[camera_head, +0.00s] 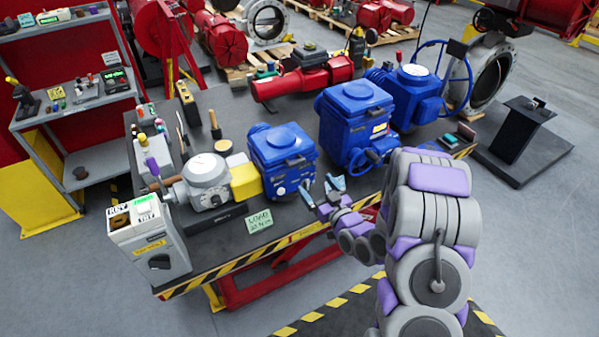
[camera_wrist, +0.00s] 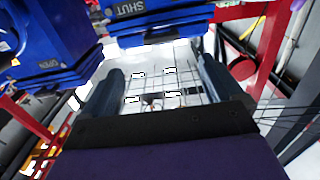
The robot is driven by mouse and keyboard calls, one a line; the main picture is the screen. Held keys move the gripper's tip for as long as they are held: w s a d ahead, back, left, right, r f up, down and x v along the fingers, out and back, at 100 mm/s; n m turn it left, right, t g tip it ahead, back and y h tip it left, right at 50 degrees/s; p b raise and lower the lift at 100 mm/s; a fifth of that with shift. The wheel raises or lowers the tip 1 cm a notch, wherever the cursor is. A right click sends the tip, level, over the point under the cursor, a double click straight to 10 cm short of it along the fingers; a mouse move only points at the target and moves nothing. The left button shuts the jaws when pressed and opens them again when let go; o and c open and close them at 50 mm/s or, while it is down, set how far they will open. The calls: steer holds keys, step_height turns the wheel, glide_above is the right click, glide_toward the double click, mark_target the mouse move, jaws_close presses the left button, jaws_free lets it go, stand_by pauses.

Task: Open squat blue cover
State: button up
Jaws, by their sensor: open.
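The squat blue housing (camera_head: 283,172) stands on the dark bench, left of a taller blue housing. Its blue cover (camera_head: 284,141) sits on top and looks closed. My gripper (camera_head: 321,188) is open and empty, in front of the squat housing's right side, near the bench's front edge. It is apart from the cover and below its level in the picture. In the wrist view my two dark fingers (camera_wrist: 160,85) are spread with nothing between them. Blue housings with OPEN and SHUT labels show at that view's top; which is the squat one I cannot tell.
The taller blue housing (camera_head: 355,125) with a blue handwheel (camera_head: 380,152) stands to the right. A yellow block (camera_head: 245,182) and a grey gauge unit (camera_head: 206,182) stand to the left. A green note (camera_head: 259,221) is at the front edge.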

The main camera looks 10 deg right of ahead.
mark_target(298, 164)
steer(key=x, duration=1.1)
steer(key=shift+w+a, duration=0.1)
steer(key=shift+a, duration=0.05)
steer(key=shift+c, duration=0.2)
